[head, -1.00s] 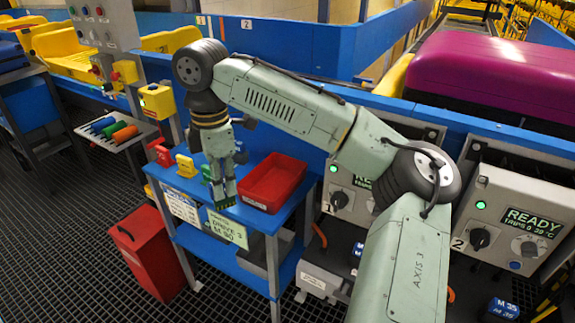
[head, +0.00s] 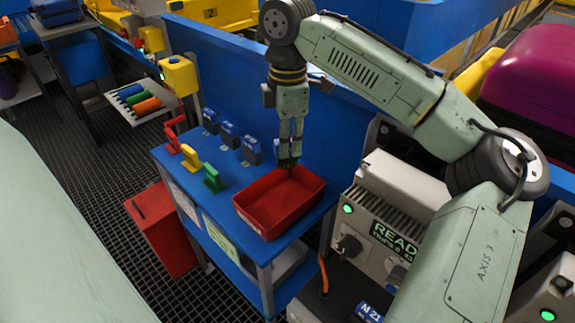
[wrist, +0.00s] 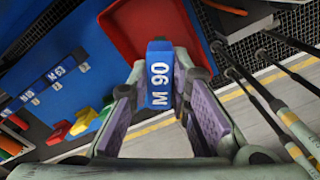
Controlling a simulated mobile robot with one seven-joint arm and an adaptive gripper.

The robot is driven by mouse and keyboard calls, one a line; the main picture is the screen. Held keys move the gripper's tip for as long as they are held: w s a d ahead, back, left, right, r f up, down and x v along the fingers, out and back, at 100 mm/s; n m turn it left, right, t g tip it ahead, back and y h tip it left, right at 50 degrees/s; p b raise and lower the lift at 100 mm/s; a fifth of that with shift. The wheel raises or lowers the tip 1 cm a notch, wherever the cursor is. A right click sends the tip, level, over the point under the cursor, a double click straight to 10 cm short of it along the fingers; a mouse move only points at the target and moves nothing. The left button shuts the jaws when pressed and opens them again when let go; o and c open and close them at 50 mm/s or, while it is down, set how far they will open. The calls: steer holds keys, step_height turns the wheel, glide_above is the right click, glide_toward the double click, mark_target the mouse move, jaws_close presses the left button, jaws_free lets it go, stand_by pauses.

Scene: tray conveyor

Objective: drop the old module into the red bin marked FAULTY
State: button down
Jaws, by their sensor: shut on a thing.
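My gripper (head: 289,160) points down at the red open tray on the blue table. In the wrist view, my gripper (wrist: 160,95) is shut on a blue module (wrist: 159,75) marked M 90, held between its two pads. In the head view the module is mostly hidden by the fingers. A red open tray (head: 250,218) lies under and in front of the fingertips; it also shows beyond the module in the wrist view (wrist: 122,28). A closed red box (head: 165,235) stands on the floor left of the table. I can read no FAULTY mark on either.
Red, yellow and green pieces (head: 190,157) stand on the table left of the tray. Several blue modules (head: 229,134) line its back edge. A blue wall (head: 225,75) rises behind. Grey machine units (head: 385,215) stand close on the right.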

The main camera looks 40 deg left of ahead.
mark_target(288, 167)
step_height(288, 167, down, 6)
steer(key=b, duration=0.5)
steer(key=shift+r, duration=0.15)
steer(key=shift+r, duration=0.1)
steer(key=c, duration=1.4)
jaws_free()
steer(key=shift+r, duration=0.1)
step_height(288, 167, up, 12)
steer(key=shift+s+f, duration=0.1)
steer(key=shift+f, duration=0.1)
